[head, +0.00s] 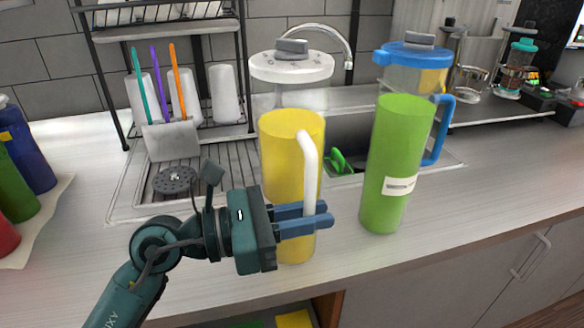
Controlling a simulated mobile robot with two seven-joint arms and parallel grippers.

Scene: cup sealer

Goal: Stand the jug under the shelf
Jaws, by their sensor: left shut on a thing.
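I cannot tell whether the jug's base touches the counter. A second jug with a blue lid, blue handle and green contents (400,150) stands upright just to the right. A black wire shelf (170,30) is at the back left. My right gripper is not in view.
Under the shelf are white cups (225,95) and a holder (172,142) with coloured sticks. A sink with a tap (335,40) lies behind the jugs. Several coloured bottles (25,150) stand at the far left. The counter (480,190) right of the jugs is clear.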

